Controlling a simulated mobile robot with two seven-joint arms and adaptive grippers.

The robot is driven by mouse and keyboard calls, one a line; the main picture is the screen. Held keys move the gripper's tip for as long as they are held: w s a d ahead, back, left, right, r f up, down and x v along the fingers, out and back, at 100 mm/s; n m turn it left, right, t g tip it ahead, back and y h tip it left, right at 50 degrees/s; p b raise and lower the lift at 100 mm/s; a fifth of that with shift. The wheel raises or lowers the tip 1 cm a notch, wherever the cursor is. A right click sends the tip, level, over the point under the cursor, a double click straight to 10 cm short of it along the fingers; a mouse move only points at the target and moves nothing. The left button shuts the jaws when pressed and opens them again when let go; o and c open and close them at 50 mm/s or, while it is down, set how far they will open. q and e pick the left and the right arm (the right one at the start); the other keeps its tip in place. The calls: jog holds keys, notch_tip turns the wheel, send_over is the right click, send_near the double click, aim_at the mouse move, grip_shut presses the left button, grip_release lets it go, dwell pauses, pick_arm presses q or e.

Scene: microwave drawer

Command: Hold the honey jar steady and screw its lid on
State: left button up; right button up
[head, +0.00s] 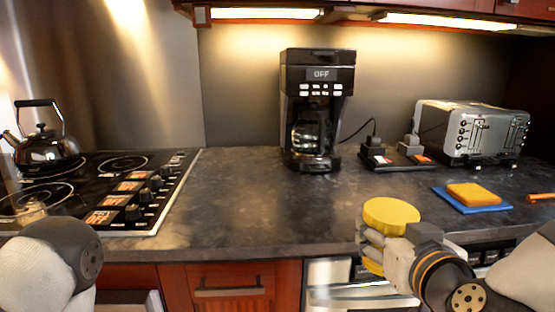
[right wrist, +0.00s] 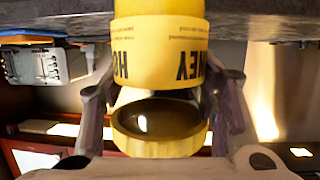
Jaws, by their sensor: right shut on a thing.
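The honey jar (head: 373,262) is in my right gripper (head: 378,246), in front of the counter's edge at the lower right of the head view. A yellow round lid (head: 391,212) shows on top of it; I cannot tell how tightly it sits. In the right wrist view, which is upside down, the jar (right wrist: 160,60) has a yellow label with dark letters. The right gripper's fingers (right wrist: 160,105) are on both sides of it. The yellow lid (right wrist: 160,149) shows low in that view, beside a dark glassy part. My left gripper is not in view; only part of my left arm shows.
A dark counter (head: 255,205) runs across, mostly clear in the middle. A stove (head: 90,190) with a kettle (head: 47,152) is at left.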

dwell(0.4)
jog(key=s+a+f+n+g+y, duration=0.1)
jog(key=a+f+n+g+y, duration=0.1)
jog(key=a+f+n+y, duration=0.1)
jog(key=s+a+f+n+g+y, duration=0.2)
jog(key=a+f+n+g+y, duration=0.1)
jog(key=a+n+y, duration=0.2)
jog(key=s+a+f+n+g+y, duration=0.2)
jog(key=a+n+g+y, duration=0.1)
jog(key=a, duration=0.4)
jog(key=shift+s+a+f+n+y, duration=0.1)
jog(key=shift+a+f+n+y, duration=0.3)
jog(key=shift+n+y, duration=0.5)
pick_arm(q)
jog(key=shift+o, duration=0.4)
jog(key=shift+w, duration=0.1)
pick_arm(e)
grip_shut()
